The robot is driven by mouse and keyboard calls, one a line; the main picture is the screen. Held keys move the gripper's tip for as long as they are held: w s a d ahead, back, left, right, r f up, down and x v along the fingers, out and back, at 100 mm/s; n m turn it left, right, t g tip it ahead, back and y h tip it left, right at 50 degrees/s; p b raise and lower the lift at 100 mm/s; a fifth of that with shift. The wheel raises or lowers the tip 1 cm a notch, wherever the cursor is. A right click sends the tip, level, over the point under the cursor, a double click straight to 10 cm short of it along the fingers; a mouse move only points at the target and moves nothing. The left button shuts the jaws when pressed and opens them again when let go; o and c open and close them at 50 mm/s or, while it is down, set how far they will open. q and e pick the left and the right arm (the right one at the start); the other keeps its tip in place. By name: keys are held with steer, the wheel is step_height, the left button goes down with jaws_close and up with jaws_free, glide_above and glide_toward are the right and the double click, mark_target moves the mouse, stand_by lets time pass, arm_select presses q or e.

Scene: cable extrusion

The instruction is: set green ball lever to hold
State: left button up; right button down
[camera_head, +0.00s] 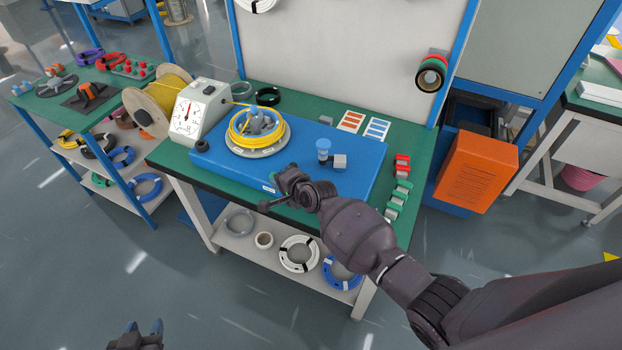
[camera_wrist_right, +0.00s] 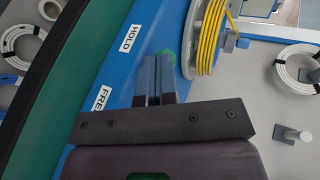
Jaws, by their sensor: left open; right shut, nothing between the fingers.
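In the right wrist view, the green ball (camera_wrist_right: 171,59) of the lever shows partly behind my right fingertips (camera_wrist_right: 156,58). The fingers are shut with nothing between them and sit at or very near the ball; I cannot tell if they touch. A HOLD label (camera_wrist_right: 125,38) and a partly covered FREE label (camera_wrist_right: 102,98) are on the blue base. In the head view, my right gripper (camera_head: 287,177) is at the front edge of the blue base (camera_head: 220,165) and hides the lever. My left gripper (camera_head: 143,332) is open, low at the bottom left, away from the bench.
Red and green blocks (camera_head: 400,178) line the right of the green bench. A lower shelf holds cable coils (camera_head: 298,254).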

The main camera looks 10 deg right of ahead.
arm_select(q)
steer(key=shift+s+f, duration=0.25)
steer(key=shift+s, duration=0.2)
arm_select(e)
steer(key=shift+w+a, duration=0.25)
steer(key=shift+a, duration=0.05)
arm_select(q)
steer(key=shift+w+r, duration=0.25)
steer(key=shift+w, duration=0.05)
arm_select(e)
steer(key=shift+r, duration=0.1)
arm_select(q)
steer(key=shift+r, duration=0.15)
arm_select(e)
steer(key=shift+s, duration=0.1)
